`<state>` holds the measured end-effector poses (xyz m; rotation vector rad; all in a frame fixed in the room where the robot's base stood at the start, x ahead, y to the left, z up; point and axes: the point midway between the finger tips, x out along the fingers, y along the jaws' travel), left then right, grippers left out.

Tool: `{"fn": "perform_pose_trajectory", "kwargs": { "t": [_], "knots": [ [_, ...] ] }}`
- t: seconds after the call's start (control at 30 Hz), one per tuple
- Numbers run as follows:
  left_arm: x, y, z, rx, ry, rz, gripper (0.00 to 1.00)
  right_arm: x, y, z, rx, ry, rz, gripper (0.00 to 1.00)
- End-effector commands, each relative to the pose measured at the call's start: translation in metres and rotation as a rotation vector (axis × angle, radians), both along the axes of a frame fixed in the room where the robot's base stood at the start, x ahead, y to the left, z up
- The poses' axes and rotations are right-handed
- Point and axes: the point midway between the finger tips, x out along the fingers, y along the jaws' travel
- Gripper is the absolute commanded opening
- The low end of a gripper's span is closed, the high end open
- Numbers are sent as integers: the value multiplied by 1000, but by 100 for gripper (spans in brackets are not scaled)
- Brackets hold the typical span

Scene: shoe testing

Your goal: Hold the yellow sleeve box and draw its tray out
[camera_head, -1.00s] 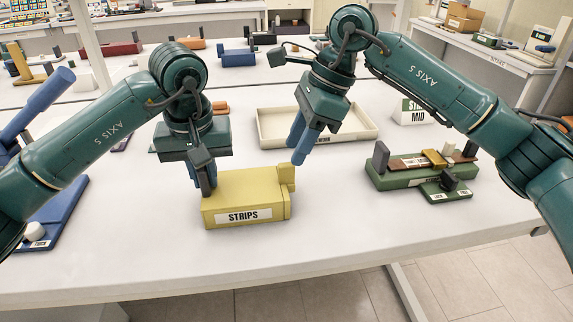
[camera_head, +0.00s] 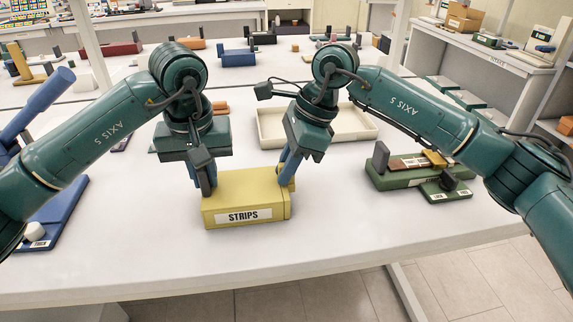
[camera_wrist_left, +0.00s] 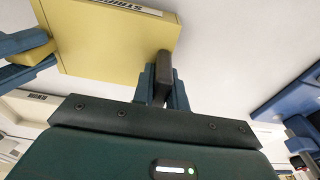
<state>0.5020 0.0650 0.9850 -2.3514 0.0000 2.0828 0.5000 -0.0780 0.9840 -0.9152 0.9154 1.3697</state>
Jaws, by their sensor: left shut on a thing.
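The yellow sleeve box (camera_head: 243,197), labelled STRIPS, lies on the white table. It also shows in the left wrist view (camera_wrist_left: 110,40). My left gripper (camera_head: 207,188) is shut on the left end of the box, pointing down; its fingers show at the box edge in the left wrist view (camera_wrist_left: 162,85). At the right end is the tray's end piece with a raised yellow tab (camera_head: 288,178). My right gripper (camera_head: 285,177) is down at this tab with its blue fingers around it. Whether they press on it is hidden. The tray inside the sleeve is hidden.
An empty cream tray (camera_head: 350,137) stands behind the right gripper. A green fixture with coloured blocks (camera_head: 405,178) is at the right. A blue fixture (camera_head: 58,215) is at the left. The table in front of the box is clear.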

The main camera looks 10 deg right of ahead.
Motion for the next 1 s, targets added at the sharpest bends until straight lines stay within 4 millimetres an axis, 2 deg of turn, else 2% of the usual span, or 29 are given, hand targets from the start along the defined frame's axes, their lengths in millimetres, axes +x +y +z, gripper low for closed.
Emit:
{"fn": "perform_pose_trajectory", "kwargs": {
  "t": [0.17,0.57,0.67,0.9,1.0],
  "knots": [
    [0,0,0,0,0,0,0,0,0,0,0,0,0,0],
    [0,0,0,0,0,0,0,0,-2,0,0,-1,-1,0],
    [0,0,0,0,0,0,0,1,-15,0,-1,1,-5,0],
    [0,1,0,2,0,1,0,1,-77,0,-1,1,-8,0],
    [0,1,0,2,0,1,0,1,-95,0,-1,1,-7,0]
  ]
}}
